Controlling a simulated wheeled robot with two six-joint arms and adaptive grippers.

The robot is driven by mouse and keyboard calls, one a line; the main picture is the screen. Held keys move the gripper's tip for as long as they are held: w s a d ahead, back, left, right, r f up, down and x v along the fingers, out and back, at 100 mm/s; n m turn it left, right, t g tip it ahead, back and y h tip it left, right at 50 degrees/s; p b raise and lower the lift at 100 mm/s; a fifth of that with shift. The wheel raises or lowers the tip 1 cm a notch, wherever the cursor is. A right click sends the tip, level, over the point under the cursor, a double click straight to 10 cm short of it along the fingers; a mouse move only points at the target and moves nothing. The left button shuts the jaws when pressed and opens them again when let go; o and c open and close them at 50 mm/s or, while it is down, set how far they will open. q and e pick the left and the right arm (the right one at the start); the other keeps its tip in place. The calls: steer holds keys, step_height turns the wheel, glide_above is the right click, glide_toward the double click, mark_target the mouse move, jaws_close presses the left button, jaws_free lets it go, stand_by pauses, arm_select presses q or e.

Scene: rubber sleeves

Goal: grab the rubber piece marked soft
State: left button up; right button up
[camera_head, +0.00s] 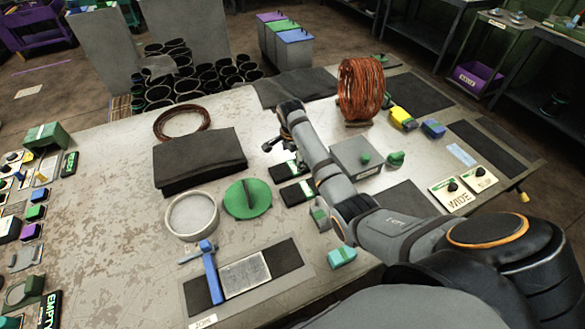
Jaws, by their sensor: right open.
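Two small black pieces with green-and-white labels lie on the worktable: a farther one (283,171) and a nearer one (293,195). Their lettering is too small to read, so I cannot tell which is marked soft. My right arm reaches in from the lower right. My right gripper (272,145) is open above the table, just beyond the farther black piece, and nothing shows between its fingers. The arm's forearm passes close to the right of both pieces and may hide part of them. My left gripper is not in view.
A dark folded sheet (200,162), a green disc (248,199) and a white ring (191,215) lie left of the pieces. A grey box (358,155) is to the right, with a copper coil (361,88) behind. The worktable's (110,210) left middle is mostly bare.

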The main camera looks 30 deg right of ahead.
mark_target(293, 167)
steer(key=shift+f, duration=0.3)
steer(key=f, duration=0.5)
steer(key=shift+w+d+p, duration=0.15)
steer(key=shift+w+p, duration=0.1)
steer(key=shift+p, duration=0.1)
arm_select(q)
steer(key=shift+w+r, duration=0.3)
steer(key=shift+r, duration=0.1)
arm_select(e)
steer(key=shift+s, duration=0.1)
steer(key=c, duration=1.2)
steer(key=shift+o, duration=0.2)
steer(key=shift+r, duration=0.1)
